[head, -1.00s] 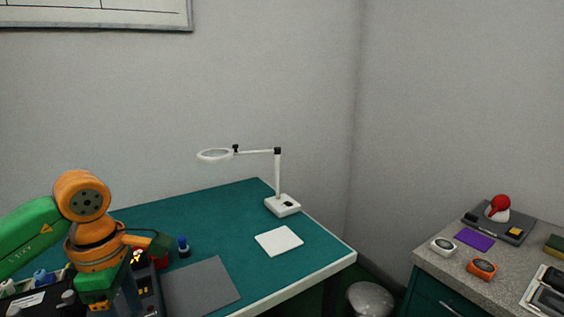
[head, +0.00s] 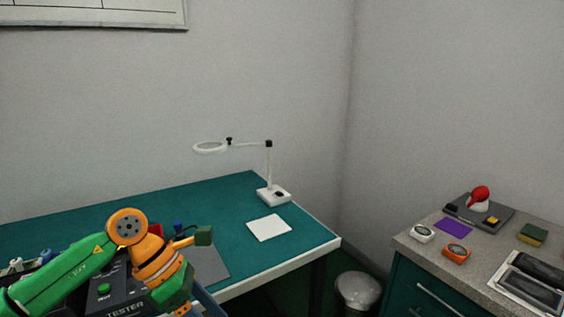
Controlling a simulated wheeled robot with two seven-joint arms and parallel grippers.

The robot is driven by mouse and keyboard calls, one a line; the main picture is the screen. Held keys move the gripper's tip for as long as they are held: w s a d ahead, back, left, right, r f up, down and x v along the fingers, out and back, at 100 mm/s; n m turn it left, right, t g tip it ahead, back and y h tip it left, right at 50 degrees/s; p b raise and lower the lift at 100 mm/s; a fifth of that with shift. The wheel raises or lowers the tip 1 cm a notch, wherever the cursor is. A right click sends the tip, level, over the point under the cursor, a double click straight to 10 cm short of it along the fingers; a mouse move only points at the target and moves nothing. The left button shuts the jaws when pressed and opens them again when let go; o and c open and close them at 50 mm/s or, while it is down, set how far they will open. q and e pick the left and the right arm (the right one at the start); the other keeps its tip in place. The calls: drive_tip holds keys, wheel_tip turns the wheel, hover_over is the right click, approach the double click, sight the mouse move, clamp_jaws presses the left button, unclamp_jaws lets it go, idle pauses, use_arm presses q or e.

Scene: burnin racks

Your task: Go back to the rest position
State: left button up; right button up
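My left arm, green and orange, comes in from the lower left in the head view, in front of the teal workbench (head: 90,206). My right arm and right gripper are not in view.
A black tester (head: 104,301) is partly hidden by my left arm. On the bench are a magnifier lamp (head: 273,194), a white pad (head: 269,228) and a grey mat (head: 210,264).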

use_arm(q)
drive_tip(key=w+d+n+h, duration=0.2)
drive_tip(key=d+n+h, duration=0.25)
drive_tip(key=d, duration=0.35)
drive_tip(key=w+f+n+t+h, duration=0.5)
drive_tip(key=w+f+n+t, duration=0.3)
drive_tip(key=n, duration=0.5)
drive_tip(key=s+a+f+n+t+y, duration=0.1)
drive_tip(key=a+f+n+t+y, duration=0.3)
drive_tip(key=f+n, duration=0.45)
drive_tip(key=s+a+f+n+t+y, duration=0.1)
drive_tip(key=a+f+n+t+y, duration=0.1)
drive_tip(key=a+f+n+y, duration=0.5)
drive_tip(key=s+a+f+n+g+y, duration=0.2)
drive_tip(key=s+f+n, duration=0.2)
drive_tip(key=s+f, duration=0.4)
drive_tip(key=s+a+f+n+g+y, duration=0.1)
drive_tip(key=s+f+n+g+y, duration=0.15)
drive_tip(key=s+f+n, duration=0.55)
drive_tip(key=s+a+f+n+g, duration=0.1)
drive_tip(key=s+f+g, duration=0.2)
drive_tip(key=s, duration=0.9)
drive_tip(key=s+f+n+g, duration=0.1)
drive_tip(key=s+f+g, duration=0.3)
drive_tip(key=s, duration=0.7)
wheel_tip(320, 180, down, 3)
drive_tip(key=shift+s+a+r+n+y, duration=0.1)
drive_tip(key=shift+s+a+n+y, duration=0.2)
drive_tip(key=shift+s+a+y, duration=0.1)
